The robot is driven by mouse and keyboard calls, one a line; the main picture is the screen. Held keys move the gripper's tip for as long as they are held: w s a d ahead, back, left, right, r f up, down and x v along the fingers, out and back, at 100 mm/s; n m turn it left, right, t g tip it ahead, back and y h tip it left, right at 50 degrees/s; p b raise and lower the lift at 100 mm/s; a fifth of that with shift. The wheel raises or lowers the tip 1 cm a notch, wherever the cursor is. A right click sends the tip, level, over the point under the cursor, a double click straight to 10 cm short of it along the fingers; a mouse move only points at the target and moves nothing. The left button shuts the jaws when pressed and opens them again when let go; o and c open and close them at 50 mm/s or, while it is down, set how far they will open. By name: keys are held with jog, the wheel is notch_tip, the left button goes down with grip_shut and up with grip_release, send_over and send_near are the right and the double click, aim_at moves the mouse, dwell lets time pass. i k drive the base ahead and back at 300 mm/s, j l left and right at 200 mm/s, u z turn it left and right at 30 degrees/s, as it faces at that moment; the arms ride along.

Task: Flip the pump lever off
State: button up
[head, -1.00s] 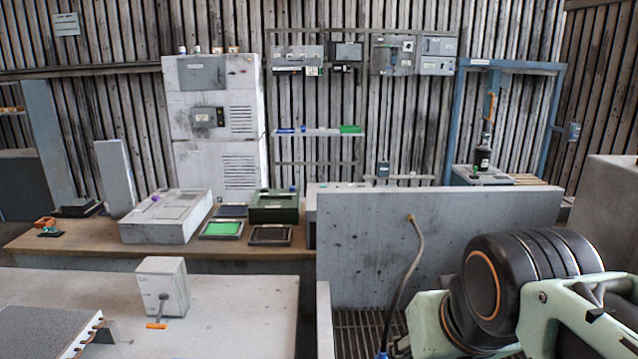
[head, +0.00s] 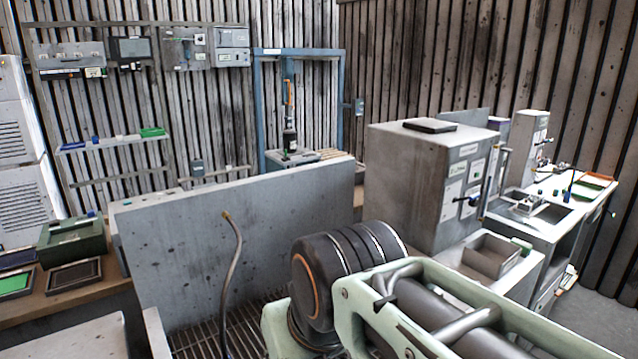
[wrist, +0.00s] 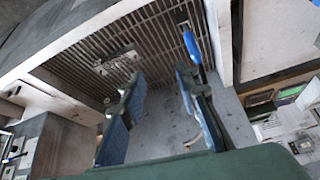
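A large grey cabinet (head: 418,185) stands right of centre in the head view. On its front are pale label plates and a lever with a dark blue knob (head: 472,199); I cannot read the labels or tell for sure whether this is the pump lever. My gripper (wrist: 160,80) is open in the wrist view, with nothing between its two blue-padded fingers. It points down over a slatted grate (wrist: 150,45), apart from the cabinet. The gripper is not visible in the head view, where only my arm shows.
A grey concrete wall (head: 180,240) borders the grate in front of me. A hose (head: 232,275) rises beside it; a blue handle (wrist: 192,45) lies near my fingers in the wrist view. An open grey bin (head: 490,257) and a sink bench (head: 535,220) stand at the right.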

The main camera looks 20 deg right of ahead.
aim_at(475, 197)
jog(key=l+z, duration=0.2)
jog(key=z, duration=1.45)
jog(key=i+l, duration=0.6)
jog(key=i+l+z, duration=0.1)
jog(key=i+l, duration=0.45)
jog(key=i, duration=0.2)
jog(key=i+l, duration=0.55)
jog(key=i, duration=0.2)
jog(key=k+j, duration=0.15)
